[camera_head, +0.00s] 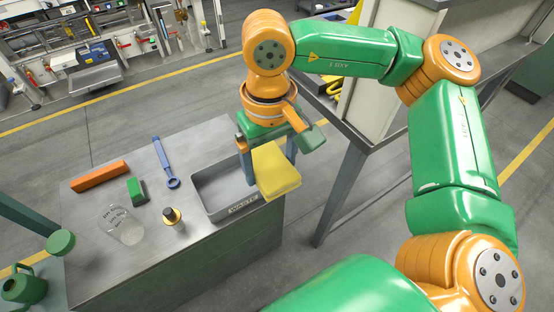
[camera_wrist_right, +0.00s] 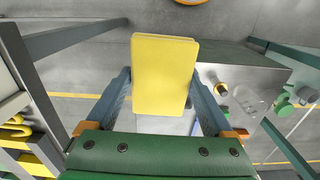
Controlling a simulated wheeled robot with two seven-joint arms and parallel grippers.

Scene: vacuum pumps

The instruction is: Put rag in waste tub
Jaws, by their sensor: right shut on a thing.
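The yellow folded rag (camera_head: 275,172) is held by my right gripper (camera_head: 268,157), whose two blue-grey fingers are shut on its sides. In the right wrist view the rag (camera_wrist_right: 165,75) fills the space between the fingers. The waste tub (camera_head: 207,182) is a grey open box with a "WASTE" label on its front, at the right end of the bench. The rag appears over the tub's right end, overlapping its rim in the picture; its exact height above the rim is unclear. The visible part of the tub's inside looks empty. My left gripper is not in view.
The grey bench (camera_head: 90,215) also holds an orange bar (camera_head: 100,176), a green block (camera_head: 137,191), a blue wrench (camera_head: 165,162), a clear beaker (camera_head: 122,226) and a small dark-and-yellow item (camera_head: 172,216). A shelf unit (camera_head: 375,125) stands right of the bench.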

